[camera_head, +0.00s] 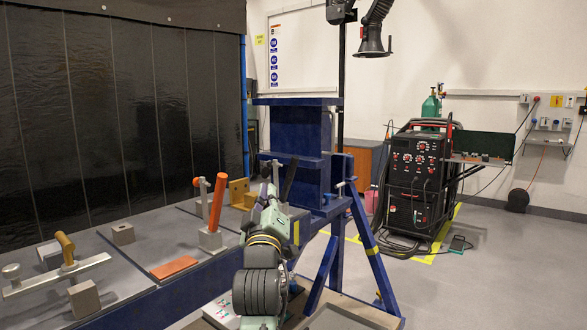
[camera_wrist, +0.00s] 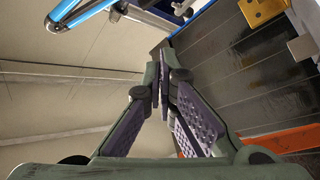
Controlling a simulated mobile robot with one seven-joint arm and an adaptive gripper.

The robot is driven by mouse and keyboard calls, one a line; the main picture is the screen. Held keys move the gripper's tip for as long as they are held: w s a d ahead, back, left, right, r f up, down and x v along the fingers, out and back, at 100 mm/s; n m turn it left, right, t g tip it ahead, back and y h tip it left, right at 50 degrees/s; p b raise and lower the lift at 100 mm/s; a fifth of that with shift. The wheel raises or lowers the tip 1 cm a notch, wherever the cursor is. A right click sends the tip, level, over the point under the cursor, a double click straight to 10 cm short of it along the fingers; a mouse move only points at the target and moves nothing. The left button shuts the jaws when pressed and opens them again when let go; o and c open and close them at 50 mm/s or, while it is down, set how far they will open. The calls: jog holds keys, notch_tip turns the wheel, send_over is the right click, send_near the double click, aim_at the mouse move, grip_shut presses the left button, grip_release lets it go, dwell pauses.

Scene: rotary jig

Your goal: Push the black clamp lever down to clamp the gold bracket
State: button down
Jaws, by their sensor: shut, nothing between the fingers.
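The gold bracket (camera_head: 238,191) stands at the far end of the grey bench in the head view, partly hidden by my arm. A gold piece also shows at the top right of the wrist view (camera_wrist: 262,9). My gripper (camera_head: 275,176) is at the right edge of the bench, to the right of the bracket. In the wrist view my gripper (camera_wrist: 166,72) has its fingertips together with nothing between them. A dark upright bar (camera_head: 289,179) shows beside my gripper; I cannot tell whether it is the black clamp lever or part of my gripper. No lever clearly touches the fingers.
An upright orange-handled clamp (camera_head: 217,203) stands left of my arm. A yellow-handled clamp (camera_head: 66,250), grey blocks and an orange plate (camera_head: 174,267) are nearer on the bench. A blue steel frame (camera_head: 296,145) rises behind my gripper. Open floor lies to the right.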

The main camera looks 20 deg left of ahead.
jog(key=w+a+r+n+g+h, duration=0.1)
jog(key=w+a+r+n+h, duration=0.1)
jog(key=w+n+h, duration=0.3)
jog(key=y+p, duration=0.2)
jog(key=p, duration=0.2)
send_near(279, 165)
jog(key=shift+m, duration=0.3)
jog(key=w+r, duration=0.2)
jog(key=w, duration=0.1)
jog(key=w+r, duration=0.1)
jog(key=shift+w+a+r, duration=0.1)
jog(key=shift+w, duration=0.2)
jog(key=shift+x, duration=0.75)
jog(key=shift+f, duration=0.3)
